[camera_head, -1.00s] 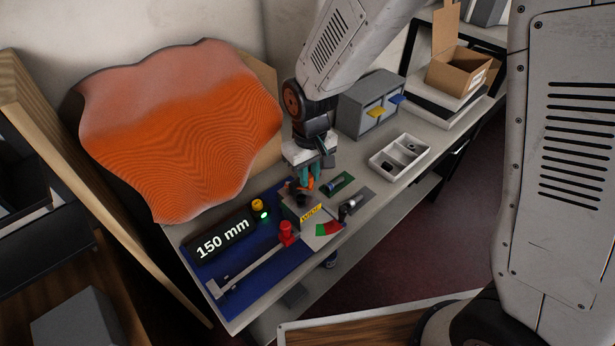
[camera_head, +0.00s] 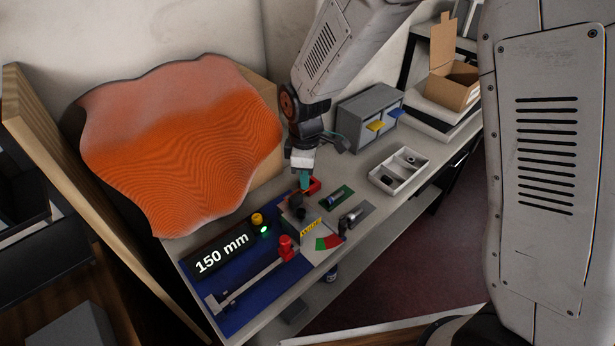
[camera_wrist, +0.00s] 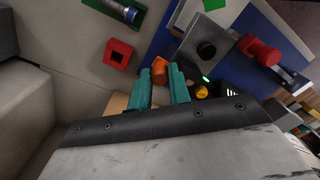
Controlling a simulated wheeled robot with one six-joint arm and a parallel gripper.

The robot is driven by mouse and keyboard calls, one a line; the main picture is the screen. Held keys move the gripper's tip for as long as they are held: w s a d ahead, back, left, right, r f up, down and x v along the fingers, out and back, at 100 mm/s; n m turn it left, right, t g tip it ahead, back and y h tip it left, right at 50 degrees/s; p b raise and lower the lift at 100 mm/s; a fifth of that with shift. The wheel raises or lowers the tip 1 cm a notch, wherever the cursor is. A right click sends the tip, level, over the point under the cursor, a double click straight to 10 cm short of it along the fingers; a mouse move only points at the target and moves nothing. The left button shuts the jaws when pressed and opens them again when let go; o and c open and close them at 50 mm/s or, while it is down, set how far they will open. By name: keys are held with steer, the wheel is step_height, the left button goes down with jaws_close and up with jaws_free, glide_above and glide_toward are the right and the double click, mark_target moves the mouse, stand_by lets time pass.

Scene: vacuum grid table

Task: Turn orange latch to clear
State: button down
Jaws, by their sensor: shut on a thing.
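The orange latch (camera_wrist: 160,68) shows in the wrist view between my teal fingertips, beside a grey block with a round black knob (camera_wrist: 206,50). My gripper (camera_wrist: 164,74) is shut on the latch. In the head view, my gripper (camera_head: 303,187) reaches down behind the same grey block (camera_head: 300,227), and the fingers hide most of the latch. I cannot tell the latch's exact angle.
A red square piece with a hole (camera_wrist: 118,53) lies close by. A red-handled lever (camera_head: 286,246), a yellow button (camera_head: 257,218) and a "150 mm" display (camera_head: 222,253) are on the blue board. A white divided tray (camera_head: 399,168) and grey drawers (camera_head: 368,116) stand behind.

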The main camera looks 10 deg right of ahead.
steer(key=shift+w+a+n, duration=0.15)
steer(key=shift+w+n, duration=0.05)
steer(key=shift+n, duration=0.2)
stand_by(0.3)
steer(key=c, duration=1.3)
jaws_free()
step_height(320, 180, up, 8)
steer(key=shift+f, duration=0.1)
